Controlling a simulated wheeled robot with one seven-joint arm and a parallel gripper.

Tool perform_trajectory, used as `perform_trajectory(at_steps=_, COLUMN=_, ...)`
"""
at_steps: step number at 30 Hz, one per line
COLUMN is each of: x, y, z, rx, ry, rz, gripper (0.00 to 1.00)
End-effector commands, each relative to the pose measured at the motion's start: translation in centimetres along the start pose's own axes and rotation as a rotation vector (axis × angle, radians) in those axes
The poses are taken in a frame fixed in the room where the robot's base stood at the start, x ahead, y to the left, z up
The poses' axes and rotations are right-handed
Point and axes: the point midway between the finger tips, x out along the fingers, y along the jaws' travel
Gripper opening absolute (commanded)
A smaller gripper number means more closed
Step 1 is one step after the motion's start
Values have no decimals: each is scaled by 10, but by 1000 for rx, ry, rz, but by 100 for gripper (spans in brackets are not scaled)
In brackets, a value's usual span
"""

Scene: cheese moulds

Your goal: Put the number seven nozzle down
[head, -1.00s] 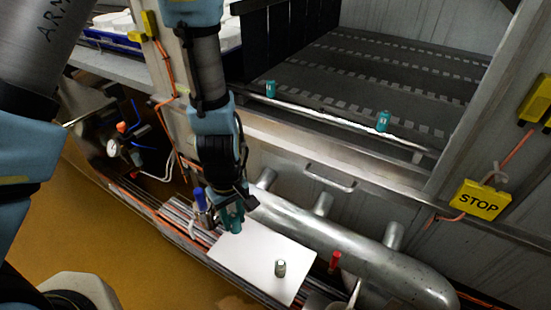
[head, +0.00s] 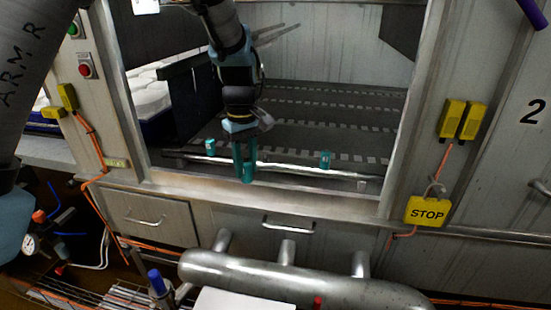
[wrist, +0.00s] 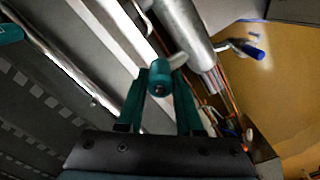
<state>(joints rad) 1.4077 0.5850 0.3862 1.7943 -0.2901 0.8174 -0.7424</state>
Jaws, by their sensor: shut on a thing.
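My gripper (head: 244,166) is shut on a teal nozzle (head: 248,173) and points down, in front of the opening's front edge in the head view. In the wrist view the nozzle (wrist: 160,78) sits between the two teal fingers, with its round end and dark hole showing. No number can be read on it. Two other teal nozzles, a left one (head: 210,146) and a right one (head: 325,158), stand apart along the metal bar (head: 275,167). My gripper is between them, nearer the left one. Whether the held nozzle touches anything cannot be told.
A metal ledge (head: 300,196) runs below the bar. A thick steel pipe (head: 300,282) with stubs lies lower down, behind a white board (head: 240,300). A blue-handled valve (head: 156,282) stands left of the board. The bar between my gripper and the right nozzle looks clear.

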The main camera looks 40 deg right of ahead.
Motion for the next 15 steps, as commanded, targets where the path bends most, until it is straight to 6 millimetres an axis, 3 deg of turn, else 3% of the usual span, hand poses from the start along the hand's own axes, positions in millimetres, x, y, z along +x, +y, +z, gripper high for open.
perform_trajectory(at_steps=15, x=-4, y=86, z=-75, rx=0, ry=1, rz=-3, gripper=0)
